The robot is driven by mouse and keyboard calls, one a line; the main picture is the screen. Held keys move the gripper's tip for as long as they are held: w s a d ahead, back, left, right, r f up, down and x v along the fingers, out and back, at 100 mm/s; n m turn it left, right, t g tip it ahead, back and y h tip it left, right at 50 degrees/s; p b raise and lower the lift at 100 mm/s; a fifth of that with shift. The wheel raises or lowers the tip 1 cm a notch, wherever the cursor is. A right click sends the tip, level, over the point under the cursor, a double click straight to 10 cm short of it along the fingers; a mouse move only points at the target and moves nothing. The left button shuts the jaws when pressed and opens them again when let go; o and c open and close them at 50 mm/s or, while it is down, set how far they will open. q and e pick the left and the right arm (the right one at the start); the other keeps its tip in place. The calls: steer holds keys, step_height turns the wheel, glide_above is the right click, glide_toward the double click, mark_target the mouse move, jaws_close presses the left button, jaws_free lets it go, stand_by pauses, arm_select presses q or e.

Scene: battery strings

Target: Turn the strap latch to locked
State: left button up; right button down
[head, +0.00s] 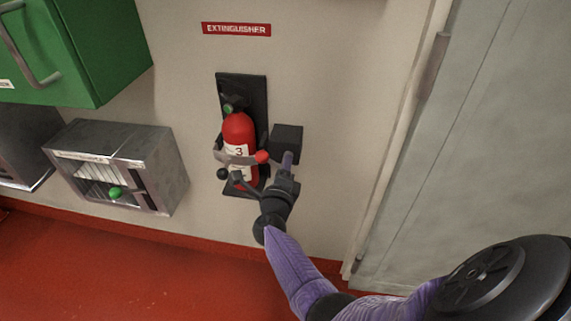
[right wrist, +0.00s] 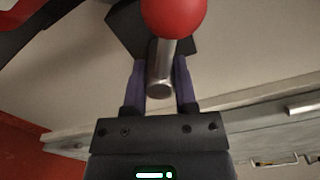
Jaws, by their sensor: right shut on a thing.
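The red extinguisher (head: 239,129) stands upright against a black backplate (head: 258,95) on the wall. A metal strap (head: 236,159) crosses its front. The red ball knob (head: 262,157) of the strap latch is at the strap's right end. In the right wrist view, the red knob (right wrist: 174,14) is at the top, with a short metal rod (right wrist: 160,78) below it. My right gripper (head: 288,158) is beside the knob. Its two purple fingers (right wrist: 160,66) are shut on this rod, one on each side. The latch's setting cannot be read. My left gripper is out of view.
A black box (head: 286,139) is on the wall right of the extinguisher, close to my gripper. A grey cabinet (head: 165,165) with a green knob (head: 115,192) and a green cabinet (head: 95,60) are at left. A grey door (head: 470,150) is at right.

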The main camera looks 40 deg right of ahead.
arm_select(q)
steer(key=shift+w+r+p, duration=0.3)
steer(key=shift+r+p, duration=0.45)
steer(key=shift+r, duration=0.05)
arm_select(e)
steer(key=n, duration=0.5)
steer(key=shift+n, duration=0.3)
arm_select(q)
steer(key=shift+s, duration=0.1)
arm_select(e)
steer(key=shift+c, duration=2)
jaws_free()
steer(key=shift+s+a+p, duration=0.15)
steer(key=shift+a+p, duration=0.15)
steer(key=shift+a, duration=0.05)
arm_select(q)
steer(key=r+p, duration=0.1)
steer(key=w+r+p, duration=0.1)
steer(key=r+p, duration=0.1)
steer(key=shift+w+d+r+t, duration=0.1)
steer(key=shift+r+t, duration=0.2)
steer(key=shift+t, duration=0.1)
arm_select(e)
steer(key=v, duration=0.9)
steer(key=shift+s, duration=0.15)
